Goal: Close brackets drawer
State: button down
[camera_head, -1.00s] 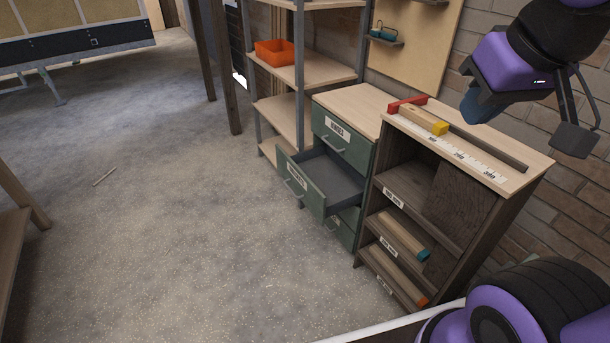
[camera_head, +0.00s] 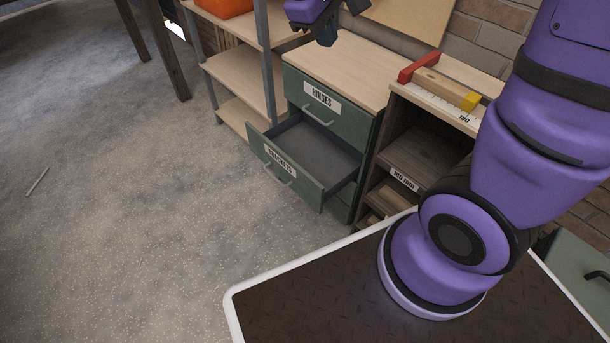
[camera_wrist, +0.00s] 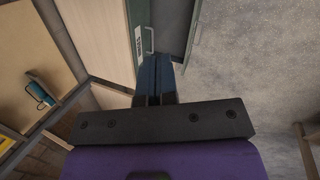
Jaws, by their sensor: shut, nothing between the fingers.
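The brackets drawer (camera_head: 283,172) is pulled out of the green cabinet, its inside empty and grey. Its front carries a label and a bar handle. The hinges drawer (camera_head: 327,108) above it is shut. In the wrist view part of the open drawer (camera_wrist: 174,28) shows beyond the fingers. My gripper (camera_wrist: 160,62) is shut and empty, with dark blue fingers. In the head view my gripper (camera_head: 327,36) is at the top edge, above the back of the cabinet top in the picture, apart from the drawer front.
A shelf rack (camera_head: 240,75) with an orange bin (camera_head: 224,7) stands left of the cabinet. A wooden rack (camera_head: 420,155) with a red and yellow tool (camera_head: 440,82) on top stands to the right. The concrete floor (camera_head: 130,200) before the drawer is clear.

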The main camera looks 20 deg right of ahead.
jog(key=w+a+f+n+h, duration=0.2)
jog(key=w+a+f+n, duration=0.1)
jog(key=f, duration=0.5)
jog(key=w+a+f+n+h, duration=0.1)
jog(key=w+a+f+n, duration=0.15)
jog(key=f, duration=0.55)
jog(key=w+a+f+n+h, duration=0.2)
jog(key=w+a+f, duration=0.15)
jog(key=f, duration=0.45)
jog(key=n+t+h, duration=0.2)
jog(key=n+t, duration=0.1)
jog(key=n, duration=0.5)
send_near(311, 182)
jog(key=x, duration=0.6)
jog(key=shift+a+f, duration=0.1)
jog(key=shift+f, duration=0.2)
jog(key=shift+w+d, duration=0.2)
jog(key=shift+d, duration=0.3)
